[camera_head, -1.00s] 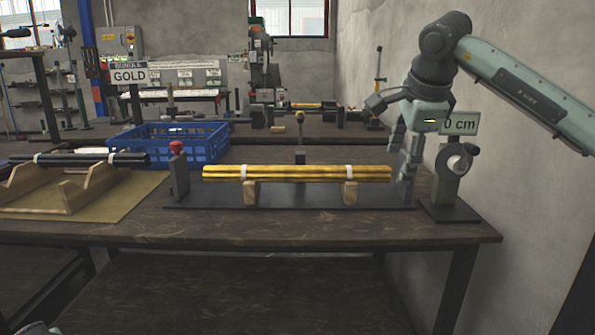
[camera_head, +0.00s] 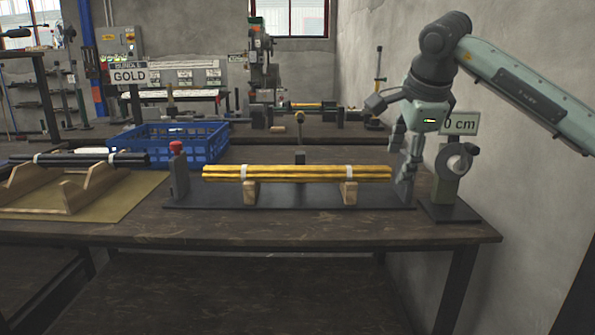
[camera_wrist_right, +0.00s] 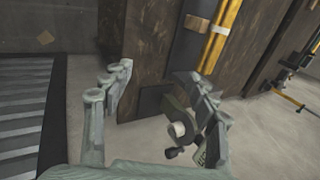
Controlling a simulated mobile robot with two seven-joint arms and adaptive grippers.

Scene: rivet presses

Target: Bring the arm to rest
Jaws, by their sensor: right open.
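My right arm (camera_head: 525,88) comes in from the right in the head view. Its gripper (camera_head: 405,178) hangs fingers down at the right end of the gold rod bundle (camera_head: 297,173), just left of the stand with a round dial (camera_head: 455,165). The right wrist view shows the two fingers (camera_wrist_right: 160,100) spread apart with nothing between them. The bundle has white bands and lies on two wooden blocks on a dark base plate; part of it shows in the wrist view (camera_wrist_right: 218,45). My left gripper is out of view.
A red-topped post (camera_head: 178,170) stands at the bundle's left end. A blue crate (camera_head: 200,147) is behind it. Dark rods (camera_head: 90,159) lie in a wooden cradle at left. A sign reading GOLD (camera_head: 130,76) stands behind. The table's front strip (camera_head: 300,232) is clear.

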